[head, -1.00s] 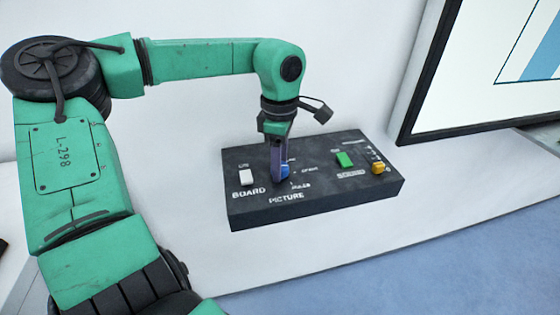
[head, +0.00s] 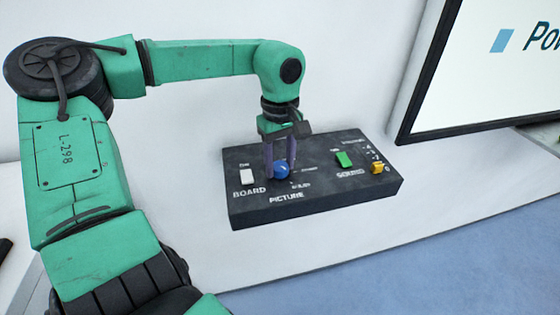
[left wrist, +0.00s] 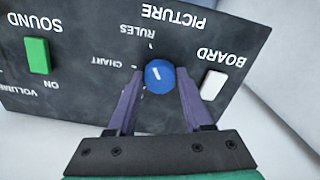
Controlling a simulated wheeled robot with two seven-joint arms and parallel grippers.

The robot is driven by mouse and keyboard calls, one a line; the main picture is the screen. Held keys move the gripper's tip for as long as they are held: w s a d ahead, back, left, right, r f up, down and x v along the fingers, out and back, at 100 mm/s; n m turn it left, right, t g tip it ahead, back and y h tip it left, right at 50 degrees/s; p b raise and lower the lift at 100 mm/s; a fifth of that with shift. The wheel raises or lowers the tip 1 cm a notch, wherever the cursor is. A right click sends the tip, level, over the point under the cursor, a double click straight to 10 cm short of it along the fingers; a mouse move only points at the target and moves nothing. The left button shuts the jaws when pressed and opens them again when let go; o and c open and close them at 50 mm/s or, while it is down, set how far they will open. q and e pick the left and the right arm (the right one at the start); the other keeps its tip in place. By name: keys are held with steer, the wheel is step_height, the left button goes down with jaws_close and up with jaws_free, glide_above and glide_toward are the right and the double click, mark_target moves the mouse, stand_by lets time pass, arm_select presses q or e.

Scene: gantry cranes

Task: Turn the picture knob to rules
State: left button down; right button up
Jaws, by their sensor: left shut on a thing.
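The blue picture knob (head: 282,172) stands on a dark control box (head: 310,205), above the word PICTURE. My left gripper (head: 280,164) points down over it, with its purple fingers on either side of the knob, shut on it. In the left wrist view the knob (left wrist: 160,73) sits between the fingertips, and its short white mark is slanted. The RULES label (left wrist: 137,30) is above and left of the knob there, and the CHART label (left wrist: 115,62) is to its left. I cannot tell for sure which label the mark points at. My right gripper is not in view.
The box also bears a white BOARD switch (head: 246,177), a green SOUND switch (head: 343,160) and a yellow volume knob (head: 377,168). A dark-framed screen (head: 518,60) at the right shows a blue block and large cut-off letters.

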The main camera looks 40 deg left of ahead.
mark_target(280, 165)
arm_select(q)
steer(key=shift+w+r+m, duration=0.1)
steer(key=shift+r+m, duration=0.05)
steer(key=shift+m, duration=0.15)
steer(key=shift+c, duration=1.5)
jaws_free()
step_height(280, 165, up, 14)
steer(key=shift+r, duration=0.2)
